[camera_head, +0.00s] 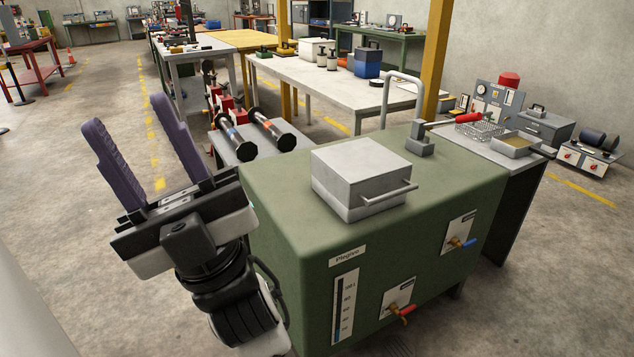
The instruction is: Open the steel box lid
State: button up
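A steel box (352,190) with a flat grey lid (360,163) sits on top of a green cabinet. The lid looks closed. A bar handle (389,193) sticks out from the box's front right side. My gripper (125,140) is at the left, pointing up and away from the box. Its two purple fingers are spread apart with nothing between them. It is left of the green cabinet and well clear of the box.
The green cabinet (290,240) has a gauge and two taps on its front. A red-handled lever fitting (425,142) stands behind the box. A wire basket (480,128) and tray (513,144) lie right. Black-ended rollers (282,137) lie behind. Floor at left is open.

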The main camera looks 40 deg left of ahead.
aim_at(358, 172)
jog(key=u, duration=0.6)
jog(key=i+l+u, duration=0.1)
jog(key=l, duration=0.2)
jog(key=i+l+u, duration=0.2)
jog(key=l, duration=0.4)
jog(key=i, duration=0.15)
